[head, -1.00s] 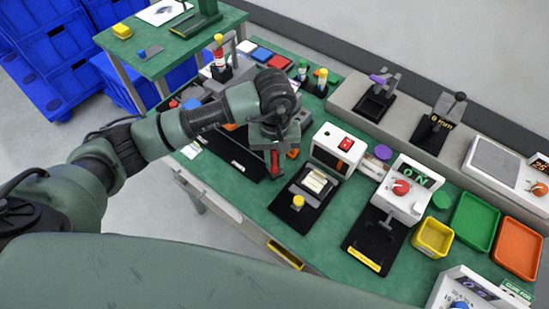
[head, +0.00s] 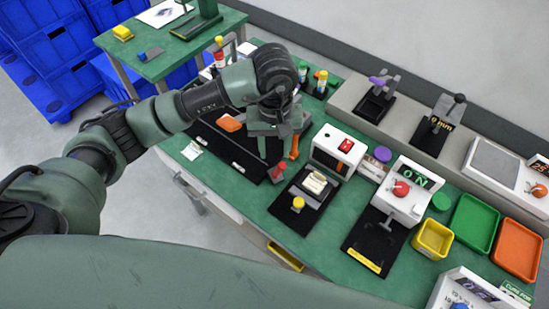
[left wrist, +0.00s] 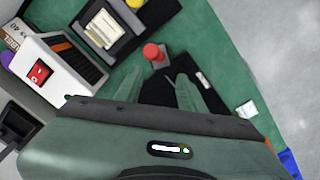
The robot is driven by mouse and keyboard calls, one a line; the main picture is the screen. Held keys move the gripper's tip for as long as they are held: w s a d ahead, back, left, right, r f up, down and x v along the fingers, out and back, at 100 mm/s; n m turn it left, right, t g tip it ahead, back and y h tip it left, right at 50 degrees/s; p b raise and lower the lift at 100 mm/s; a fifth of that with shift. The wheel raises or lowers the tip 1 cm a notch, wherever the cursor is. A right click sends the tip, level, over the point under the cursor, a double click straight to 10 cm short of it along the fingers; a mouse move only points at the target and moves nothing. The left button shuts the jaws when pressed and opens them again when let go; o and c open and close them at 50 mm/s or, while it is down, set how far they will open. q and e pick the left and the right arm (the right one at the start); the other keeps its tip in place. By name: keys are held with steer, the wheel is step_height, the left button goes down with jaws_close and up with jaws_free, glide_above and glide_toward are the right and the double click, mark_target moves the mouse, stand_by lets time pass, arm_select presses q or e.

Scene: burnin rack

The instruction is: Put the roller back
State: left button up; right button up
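A small red-topped piece (head: 278,172), possibly the roller's handle, is at the near right end of a long black mat (head: 228,148). In the left wrist view its red knob (left wrist: 152,52) shows just beyond the fingers. I cannot make out a roller clearly. My left gripper (head: 265,150) points down over the right part of the mat, close behind the red piece. In the left wrist view the left gripper (left wrist: 158,84) has its fingers apart with nothing seen between them. My right gripper is not in view.
A white device with a red switch (head: 335,148) stands just right of the gripper, with a black fixture (head: 303,195) in front. An orange piece (head: 230,123) lies on the mat. A yellow tray (head: 432,239) and a green tray (head: 474,223) stand at the right.

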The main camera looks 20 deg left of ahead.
arm_select(q)
step_height(320, 180, up, 7)
steer(key=b, duration=0.1)
steer(key=shift+r, duration=0.15)
stand_by(0.4)
